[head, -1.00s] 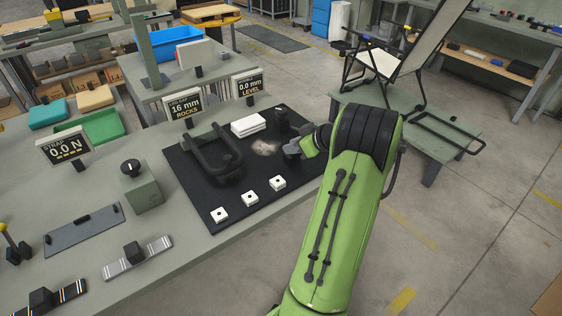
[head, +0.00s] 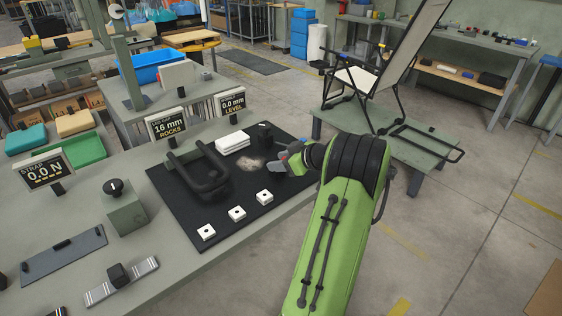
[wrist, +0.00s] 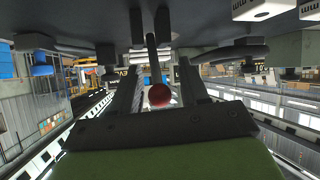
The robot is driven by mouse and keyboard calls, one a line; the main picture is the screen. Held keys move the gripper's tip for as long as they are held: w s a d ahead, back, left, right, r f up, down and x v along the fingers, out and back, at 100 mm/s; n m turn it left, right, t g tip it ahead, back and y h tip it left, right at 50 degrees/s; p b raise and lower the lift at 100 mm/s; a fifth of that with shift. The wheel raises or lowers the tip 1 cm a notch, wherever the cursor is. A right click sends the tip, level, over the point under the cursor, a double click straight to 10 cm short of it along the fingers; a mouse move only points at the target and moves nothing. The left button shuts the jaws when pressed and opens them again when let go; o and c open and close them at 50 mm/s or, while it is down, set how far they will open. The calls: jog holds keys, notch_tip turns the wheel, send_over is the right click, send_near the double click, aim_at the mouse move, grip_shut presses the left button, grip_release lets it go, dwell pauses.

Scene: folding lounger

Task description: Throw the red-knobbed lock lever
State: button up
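The red knob (wrist: 159,95) shows in the wrist view at the end of a dark lever rod (wrist: 152,55). It lies between the two fingers of my gripper (wrist: 158,68), with a gap visible on each side. The fingers are spread and do not appear to touch the knob. In the head view my gripper (head: 285,160) is at the right side of the black mat (head: 240,212), with a small red spot at its fingers. The lever's base is hidden or too small to make out in the head view.
On the mat are a dark U-shaped tube frame (head: 207,178), white pads (head: 232,143), a black knob block (head: 265,132) and several white blocks (head: 237,213). A folding lounger (head: 365,80) stands on a low green table (head: 412,153). Open floor lies to the right.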

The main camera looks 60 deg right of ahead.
jog(key=d+p+v, duration=0.1)
jog(key=p+v, duration=0.2)
jog(key=v, duration=1.2)
jog(key=shift+s+a+r+p, duration=0.15)
jog(key=shift+s+a+p, duration=0.2)
jog(key=shift+a, duration=0.15)
